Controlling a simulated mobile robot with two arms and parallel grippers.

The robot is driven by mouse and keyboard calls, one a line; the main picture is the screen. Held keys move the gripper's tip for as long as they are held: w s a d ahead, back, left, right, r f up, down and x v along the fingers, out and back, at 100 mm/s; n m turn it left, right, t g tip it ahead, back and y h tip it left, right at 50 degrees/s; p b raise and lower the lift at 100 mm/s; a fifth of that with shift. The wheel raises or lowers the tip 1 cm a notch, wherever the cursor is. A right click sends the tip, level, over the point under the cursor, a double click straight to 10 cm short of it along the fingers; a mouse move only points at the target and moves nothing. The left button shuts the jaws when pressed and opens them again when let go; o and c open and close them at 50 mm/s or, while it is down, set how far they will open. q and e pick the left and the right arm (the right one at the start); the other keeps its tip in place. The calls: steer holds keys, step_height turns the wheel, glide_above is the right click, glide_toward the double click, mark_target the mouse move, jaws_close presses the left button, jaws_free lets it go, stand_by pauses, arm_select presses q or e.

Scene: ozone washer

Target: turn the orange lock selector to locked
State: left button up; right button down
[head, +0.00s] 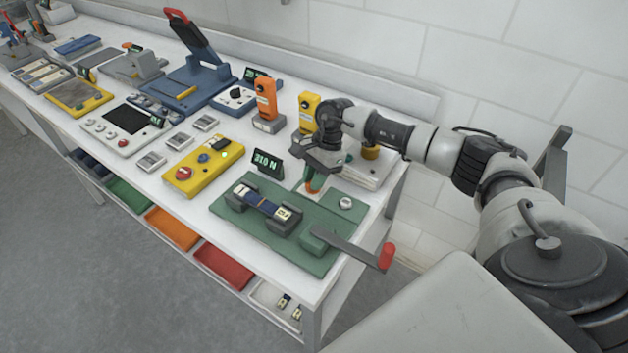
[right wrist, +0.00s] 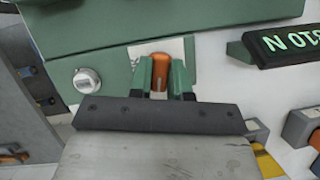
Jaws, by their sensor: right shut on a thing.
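The orange lock selector (right wrist: 160,72) shows between the green fingers of my right gripper (right wrist: 161,80) in the right wrist view. The gripper is shut on it, and a white label lies around it, partly covered by the fingers. In the head view my right gripper (head: 313,181) reaches down at the back edge of the green fixture plate (head: 318,250), with a bit of the orange selector (head: 311,191) showing at its tips. The selector's markings are hidden, so I cannot tell its setting. My left gripper is not in view.
A dark display (head: 267,160) stands left of my gripper. A round grey knob (head: 346,203) sits right of it. Orange (head: 266,98) and yellow (head: 308,110) upright devices stand behind.

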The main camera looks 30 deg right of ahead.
steer(key=m+t+b, duration=0.1)
steer(key=m, duration=0.2)
steer(key=shift+m+b, duration=0.35)
steer(key=shift+m, duration=0.05)
steer(key=m+t, duration=0.1)
steer(key=m, duration=0.1)
steer(key=m+t+b, duration=0.1)
steer(key=m, duration=0.1)
steer(key=shift+s+m+h+b, duration=0.1)
steer(key=shift+m+h+b, duration=0.2)
steer(key=m+t+h+b, duration=0.1)
steer(key=m, duration=0.2)
steer(key=shift+a+m+t+h+b, duration=0.1)
steer(key=shift+m+t+h+b, duration=0.35)
steer(key=shift+m+b, duration=1)
steer(key=shift+r+m+p, duration=0.1)
steer(key=shift+m+p, duration=0.2)
steer(key=shift+m, duration=0.25)
steer(key=c, duration=1.1)
jaws_free()
steer(key=shift+o, duration=0.2)
steer(key=shift+s, duration=0.1)
